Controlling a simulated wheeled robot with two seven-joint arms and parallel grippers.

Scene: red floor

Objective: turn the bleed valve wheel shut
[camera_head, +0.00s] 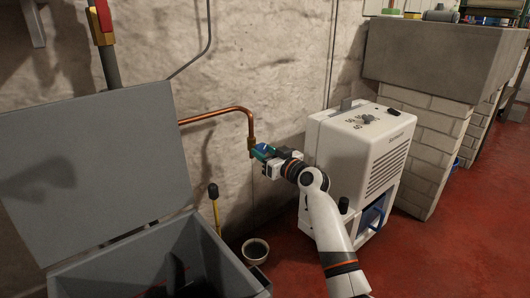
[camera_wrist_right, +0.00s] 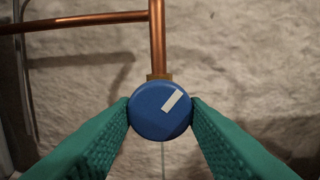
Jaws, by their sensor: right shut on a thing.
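The bleed valve wheel is a round blue knob with a white mark (camera_wrist_right: 160,111), at the end of a copper pipe (camera_wrist_right: 157,40). In the right wrist view the white mark slants from lower left to upper right. My right gripper (camera_wrist_right: 161,112) is shut on the wheel, with one green finger touching each side of its rim. In the head view the right gripper (camera_head: 262,155) reaches the wheel at the pipe's lower end, and only a little blue shows there. My left gripper is not in view.
A white dehumidifier-like box (camera_head: 345,150) stands close to the right of my right arm. A grey chest with a raised lid (camera_head: 100,170) is at the left. A small bowl (camera_head: 256,250) sits on the red floor below the pipe, beside a yellow-handled tool (camera_head: 215,208).

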